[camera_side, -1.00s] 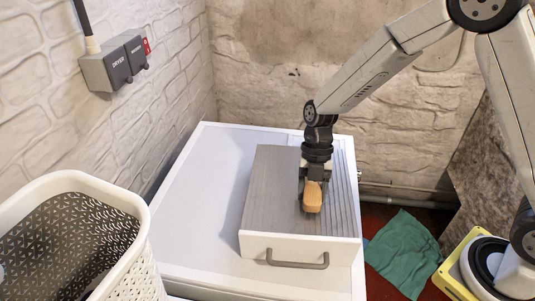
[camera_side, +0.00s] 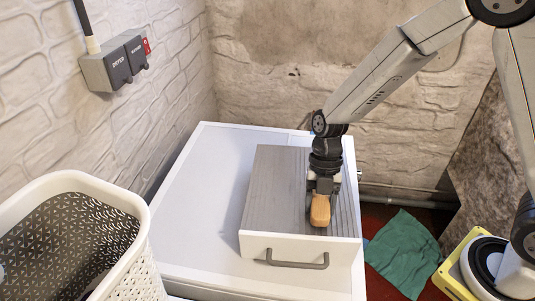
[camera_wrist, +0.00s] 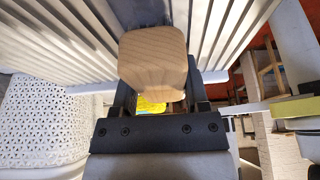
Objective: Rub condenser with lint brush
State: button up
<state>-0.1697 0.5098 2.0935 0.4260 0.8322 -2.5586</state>
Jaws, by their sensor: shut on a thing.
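The condenser (camera_side: 272,190) is a grey finned block with a white front panel and a grey handle. It lies on top of the white appliance. My gripper (camera_side: 322,194) is shut on the lint brush (camera_side: 320,211), whose orange-brown wooden handle shows. The brush is over the right part of the condenser's top, toward its front panel. In the wrist view the wooden handle (camera_wrist: 153,60) sits between my gripper's fingers (camera_wrist: 158,98), with the condenser's fins (camera_wrist: 75,35) behind it. The bristles are hidden, so I cannot tell whether they touch the fins.
The white appliance top (camera_side: 196,200) is clear left of the condenser. A white laundry basket (camera_side: 135,265) stands at front left. A green cloth (camera_side: 403,252) lies on the red floor at right. Wall switches (camera_side: 113,62) are at upper left.

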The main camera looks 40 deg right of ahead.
jog(key=shift+w+d, duration=2.05)
jog(key=shift+w, duration=0.3)
jog(key=shift+w+d, duration=2.05)
jog(key=shift+w, duration=0.25)
notch_tip(320, 180, up, 8)
jog(key=shift+r, duration=0.2)
jog(key=shift+a, duration=0.15)
